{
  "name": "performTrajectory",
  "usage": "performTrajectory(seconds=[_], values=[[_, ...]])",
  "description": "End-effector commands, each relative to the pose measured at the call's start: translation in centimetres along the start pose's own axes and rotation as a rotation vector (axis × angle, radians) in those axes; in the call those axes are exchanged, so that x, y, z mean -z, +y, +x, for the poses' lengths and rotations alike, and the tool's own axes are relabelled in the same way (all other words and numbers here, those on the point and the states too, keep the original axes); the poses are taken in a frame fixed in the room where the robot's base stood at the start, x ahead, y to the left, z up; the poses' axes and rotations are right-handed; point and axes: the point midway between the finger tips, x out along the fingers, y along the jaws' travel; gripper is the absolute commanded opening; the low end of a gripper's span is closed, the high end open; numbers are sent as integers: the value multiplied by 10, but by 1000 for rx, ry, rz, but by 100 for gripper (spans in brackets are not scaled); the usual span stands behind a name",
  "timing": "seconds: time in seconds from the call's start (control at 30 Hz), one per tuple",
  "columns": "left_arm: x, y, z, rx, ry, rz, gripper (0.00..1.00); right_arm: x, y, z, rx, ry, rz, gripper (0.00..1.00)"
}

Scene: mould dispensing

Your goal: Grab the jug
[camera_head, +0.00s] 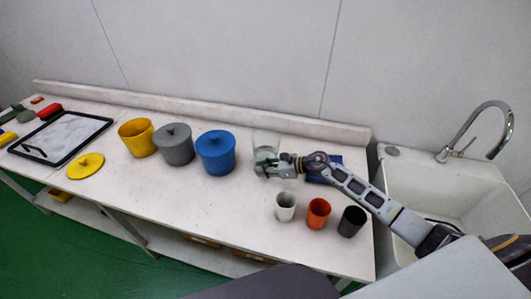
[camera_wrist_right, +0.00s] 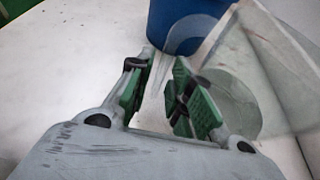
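The jug is clear and see-through. In the head view the jug (camera_head: 265,138) stands on the table to the right of the blue pot, partly hidden behind my right gripper (camera_head: 268,162). In the right wrist view the jug (camera_wrist_right: 243,72) fills the upper right, and its pale curved handle reaches toward the gap between the fingers. My right gripper (camera_wrist_right: 165,92) has green-padded fingers that stand apart, with the handle's end at or between their tips. I cannot tell whether they touch it. My left gripper is not in view.
A blue pot (camera_head: 216,155) stands close left of the jug, with a grey pot (camera_head: 174,147) and a yellow pot (camera_head: 138,138) beyond. White (camera_head: 285,208), orange (camera_head: 318,214) and dark (camera_head: 351,222) cups stand in front. A sink (camera_head: 440,188) is at right.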

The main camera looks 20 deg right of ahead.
Motion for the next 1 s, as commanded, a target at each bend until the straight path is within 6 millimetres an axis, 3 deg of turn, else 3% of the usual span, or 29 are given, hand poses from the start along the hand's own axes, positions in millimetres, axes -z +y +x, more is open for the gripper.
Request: performTrajectory(seconds=[0.23,0.73,0.9,1.0], values=[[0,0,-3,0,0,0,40,0,0,14,-1,0,0,21],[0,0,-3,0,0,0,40,1,1,16,-1,1,0,21],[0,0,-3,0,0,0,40,1,1,16,-1,1,0,2],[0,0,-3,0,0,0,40,1,1,16,-1,1,0,0]])
